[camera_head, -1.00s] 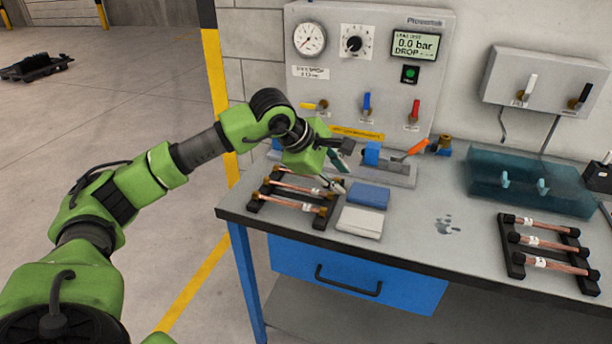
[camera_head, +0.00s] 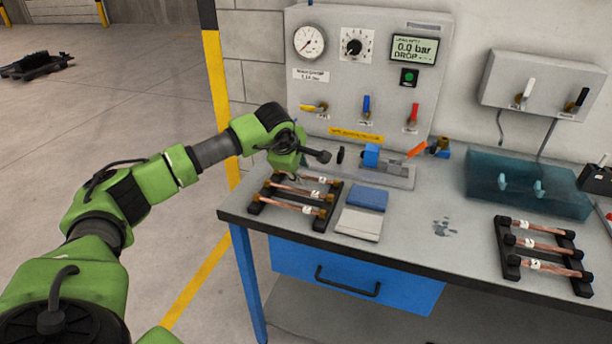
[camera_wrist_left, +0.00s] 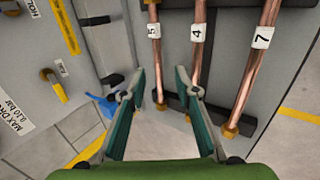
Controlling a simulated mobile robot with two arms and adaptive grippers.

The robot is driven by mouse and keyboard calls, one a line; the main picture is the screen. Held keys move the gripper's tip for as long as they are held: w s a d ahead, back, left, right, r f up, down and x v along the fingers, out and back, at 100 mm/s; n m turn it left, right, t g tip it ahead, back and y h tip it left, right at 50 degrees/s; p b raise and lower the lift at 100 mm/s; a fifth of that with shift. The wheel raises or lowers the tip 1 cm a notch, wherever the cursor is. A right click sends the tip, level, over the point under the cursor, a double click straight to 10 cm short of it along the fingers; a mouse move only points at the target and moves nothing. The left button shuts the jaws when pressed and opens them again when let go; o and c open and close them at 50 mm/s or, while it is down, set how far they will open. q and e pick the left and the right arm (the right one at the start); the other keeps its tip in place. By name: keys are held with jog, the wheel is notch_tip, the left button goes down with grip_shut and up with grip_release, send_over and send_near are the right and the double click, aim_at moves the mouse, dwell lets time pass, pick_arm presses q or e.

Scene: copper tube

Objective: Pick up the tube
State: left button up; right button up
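Copper tubes lie across a black rack (camera_head: 318,224) at the left of the bench in the head view, including a front tube (camera_head: 292,207) and a middle tube (camera_head: 297,190). My left gripper (camera_head: 294,172) is over the back of this rack, partly hidden by its own wrist. In the left wrist view its teal fingers (camera_wrist_left: 160,90) are spread with nothing between them. Tubes labelled 5 (camera_wrist_left: 154,40), 4 (camera_wrist_left: 197,40) and 7 (camera_wrist_left: 257,50) run beyond the fingertips. The right fingertip overlaps the lower part of tube 4; contact cannot be told. My right gripper is out of view.
A blue pad (camera_head: 368,199) and a white pad (camera_head: 359,225) lie right of the rack. A clamp fixture (camera_head: 385,165) stands behind them, below the gauge panel (camera_head: 370,70). Another tube rack (camera_head: 512,266) and a teal tray (camera_head: 530,187) are at the right.

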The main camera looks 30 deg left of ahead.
aim_at(305, 176)
pick_arm(q)
jog(key=p+x, duration=0.1)
jog(key=x, duration=0.3)
jog(key=shift+w, duration=0.15)
jog(key=shift+r, duration=0.1)
grip_shut()
